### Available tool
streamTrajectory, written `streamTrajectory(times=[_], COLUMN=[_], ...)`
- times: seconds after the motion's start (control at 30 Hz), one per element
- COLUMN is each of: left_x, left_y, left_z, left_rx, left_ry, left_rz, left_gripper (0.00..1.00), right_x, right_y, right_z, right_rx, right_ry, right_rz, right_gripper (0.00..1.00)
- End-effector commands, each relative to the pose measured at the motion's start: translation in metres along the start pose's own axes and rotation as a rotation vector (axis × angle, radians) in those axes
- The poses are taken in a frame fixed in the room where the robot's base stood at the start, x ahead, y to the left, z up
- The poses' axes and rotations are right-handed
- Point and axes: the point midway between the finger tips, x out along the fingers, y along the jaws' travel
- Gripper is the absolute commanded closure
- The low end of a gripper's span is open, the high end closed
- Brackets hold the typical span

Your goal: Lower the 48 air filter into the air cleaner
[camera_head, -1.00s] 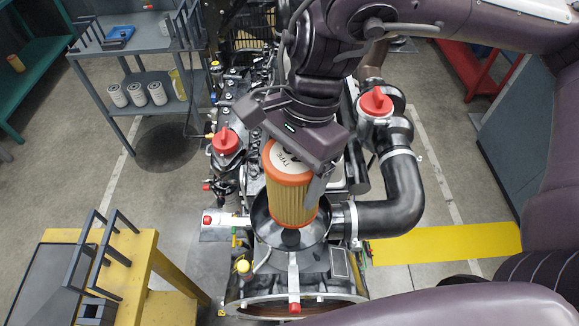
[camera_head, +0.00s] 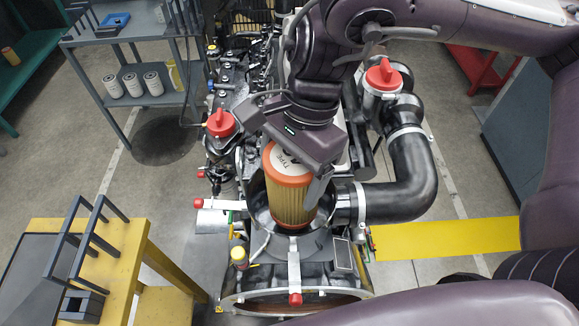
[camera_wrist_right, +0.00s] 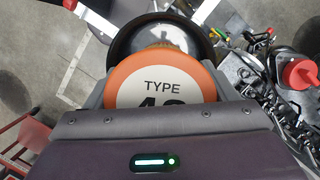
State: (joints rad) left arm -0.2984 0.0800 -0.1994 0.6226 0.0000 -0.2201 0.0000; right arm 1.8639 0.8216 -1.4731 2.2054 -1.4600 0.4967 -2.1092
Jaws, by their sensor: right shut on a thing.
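The 48 air filter (camera_head: 291,197) is an upright cylinder with orange end caps and tan pleats. Its top label with "TYPE" and a partly hidden number shows in the right wrist view (camera_wrist_right: 160,92). My right gripper (camera_head: 297,170) is shut on the filter near its top, a finger on each side. The air cleaner (camera_head: 262,215) is a round black open bowl on the engine. The lower end of the filter is inside the bowl's mouth; its bottom edge is near the front wall. The bowl also shows in the right wrist view (camera_wrist_right: 190,30). My left gripper is not in view.
A black intake elbow (camera_head: 412,180) joins the bowl's right side. Red caps stand at left (camera_head: 221,123) and right (camera_head: 384,74). Red-tipped clamps (camera_head: 295,299) surround the bowl. A grey cart (camera_head: 140,100) holds several white filters; a yellow stand (camera_head: 110,260) is at lower left.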

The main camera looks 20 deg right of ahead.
Motion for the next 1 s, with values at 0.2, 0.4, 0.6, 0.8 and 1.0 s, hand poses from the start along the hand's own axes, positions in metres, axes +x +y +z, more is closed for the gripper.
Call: streamTrajectory(times=[0.2, 0.4, 0.6, 0.8, 1.0], left_x=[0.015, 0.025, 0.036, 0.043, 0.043], left_y=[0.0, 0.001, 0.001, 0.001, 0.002], left_z=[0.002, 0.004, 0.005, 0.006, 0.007], left_rx=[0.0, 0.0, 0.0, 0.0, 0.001], left_ry=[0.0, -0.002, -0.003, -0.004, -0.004], left_rz=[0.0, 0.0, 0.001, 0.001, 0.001], left_gripper=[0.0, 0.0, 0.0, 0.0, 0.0], right_x=[0.018, 0.031, 0.045, 0.053, 0.055], right_y=[0.0, 0.0, 0.0, 0.0, 0.0], right_z=[-0.005, -0.009, -0.012, -0.015, -0.015], right_rx=[0.0, -0.001, -0.001, -0.001, -0.001], right_ry=[-0.001, -0.001, 0.0, -0.001, 0.0], right_rz=[0.001, 0.0, 0.0, 0.0, 0.0], right_gripper=[0.5, 0.5, 0.5, 0.5, 0.5])
